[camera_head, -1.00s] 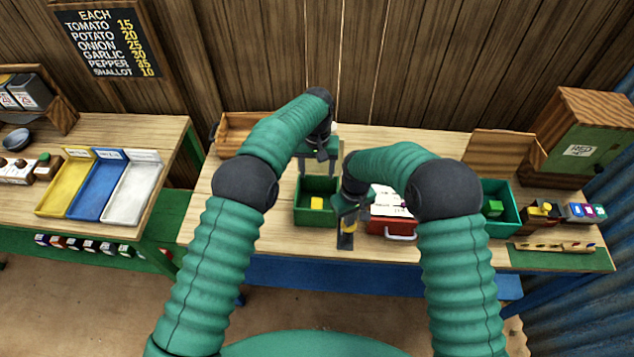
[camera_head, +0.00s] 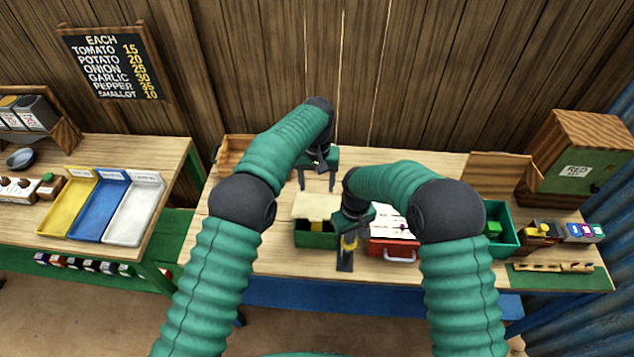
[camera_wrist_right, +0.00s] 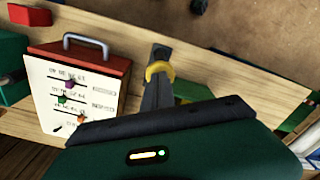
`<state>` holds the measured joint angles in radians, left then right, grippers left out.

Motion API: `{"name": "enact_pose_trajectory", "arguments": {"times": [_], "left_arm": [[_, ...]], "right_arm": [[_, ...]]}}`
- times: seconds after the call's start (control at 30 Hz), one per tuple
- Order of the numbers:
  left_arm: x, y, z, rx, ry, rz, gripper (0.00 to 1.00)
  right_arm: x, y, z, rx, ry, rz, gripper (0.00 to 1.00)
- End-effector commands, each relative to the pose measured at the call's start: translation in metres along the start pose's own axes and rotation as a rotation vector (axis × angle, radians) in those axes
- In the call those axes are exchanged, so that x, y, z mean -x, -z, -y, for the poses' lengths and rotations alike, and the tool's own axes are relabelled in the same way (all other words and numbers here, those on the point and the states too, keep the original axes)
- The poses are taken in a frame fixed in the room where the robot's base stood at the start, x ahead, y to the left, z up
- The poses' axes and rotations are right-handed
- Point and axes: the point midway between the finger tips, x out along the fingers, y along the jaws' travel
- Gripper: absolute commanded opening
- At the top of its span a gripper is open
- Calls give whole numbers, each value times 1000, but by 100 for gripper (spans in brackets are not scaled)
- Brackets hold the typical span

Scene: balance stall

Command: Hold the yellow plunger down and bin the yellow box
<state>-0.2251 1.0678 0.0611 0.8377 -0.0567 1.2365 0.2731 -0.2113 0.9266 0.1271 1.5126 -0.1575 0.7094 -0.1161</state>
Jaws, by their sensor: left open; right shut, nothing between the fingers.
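The yellow box (camera_head: 317,226) is in the green bin (camera_head: 315,240) at the middle of the table, partly hidden. A pale panel (camera_head: 315,206) lies over the bin's rear part. My left gripper (camera_head: 318,186) is open and empty, above and behind the panel. The yellow plunger (camera_head: 350,243) is on a dark stand (camera_head: 345,262) right of the bin. My right gripper (camera_head: 351,236) is shut and empty at the plunger. In the right wrist view the yellow plunger (camera_wrist_right: 158,69) is at the fingers; whether it is pressed down is unclear.
A red case (camera_head: 393,248) with a white face stands close right of the plunger. A green container (camera_head: 511,238) holds a green box (camera_head: 492,228). Yellow, blue and white trays (camera_head: 130,220) lie on the left table. A wooden cabinet (camera_head: 580,150) stands at the right.

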Motion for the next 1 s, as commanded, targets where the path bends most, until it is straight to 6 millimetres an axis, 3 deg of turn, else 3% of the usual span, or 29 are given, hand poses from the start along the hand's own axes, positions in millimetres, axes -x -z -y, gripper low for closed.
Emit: {"name": "enact_pose_trajectory", "arguments": {"times": [0.8,1.0], "left_arm": [[49,0,0,0,0,0,61],[49,0,0,0,0,0,61]], "right_arm": [[71,0,0,0,1,1,0],[72,0,0,0,1,1,0]]}}
